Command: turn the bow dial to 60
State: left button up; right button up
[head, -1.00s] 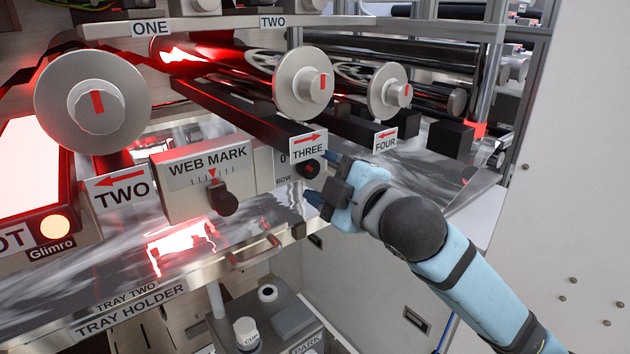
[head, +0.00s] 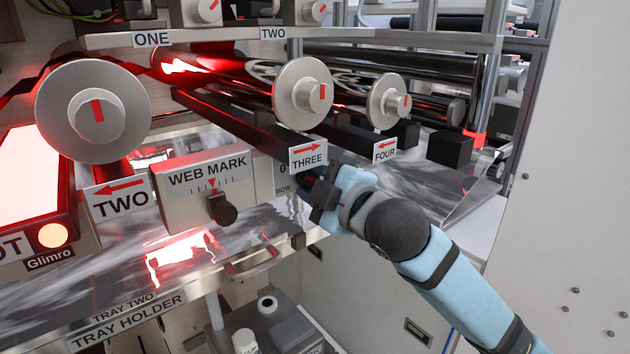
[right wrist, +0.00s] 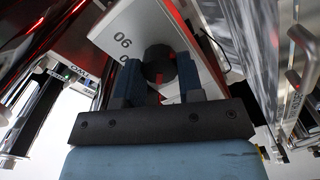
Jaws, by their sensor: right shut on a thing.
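The bow dial is a dark round knob on a pale plate (head: 283,178) marked 0 and BOW, below the THREE sign. In the head view my right gripper (head: 308,186) covers the dial. In the right wrist view the dial (right wrist: 158,62) sits between the two fingers of my right gripper (right wrist: 158,82), which is shut on it. Digits that could be an upside-down 90 show on the plate (right wrist: 120,28) at the upper left of the dial. The dial's pointer is hidden, so its setting cannot be read. My left gripper is out of view.
The WEB MARK box (head: 190,205) with its black knob (head: 222,208) stands left of the dial. The THREE sign (head: 308,155) and its dark bar lie just above my gripper. A tray handle (head: 253,262) is below. White panelling with free room lies right.

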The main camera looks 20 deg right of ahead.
jog(key=shift+r+m+p, duration=0.2)
jog(key=shift+m+p, duration=0.7)
jog(key=shift+p, duration=0.2)
jog(key=m+p, duration=0.2)
jog(key=shift+m+p, duration=0.3)
jog(key=shift+p, duration=0.05)
jog(key=shift+m+p, duration=0.95)
jog(key=shift+m, duration=0.05)
jog(key=m+p, duration=0.3)
pick_arm(q)
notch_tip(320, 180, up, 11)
jog(key=p, duration=0.3)
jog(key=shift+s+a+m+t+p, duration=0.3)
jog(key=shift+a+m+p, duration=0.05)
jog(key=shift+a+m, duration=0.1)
pick_arm(e)
jog(key=shift+f+m, duration=0.15)
jog(key=shift+m, duration=1.85)
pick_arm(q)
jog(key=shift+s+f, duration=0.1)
pick_arm(e)
jog(key=o, duration=0.9)
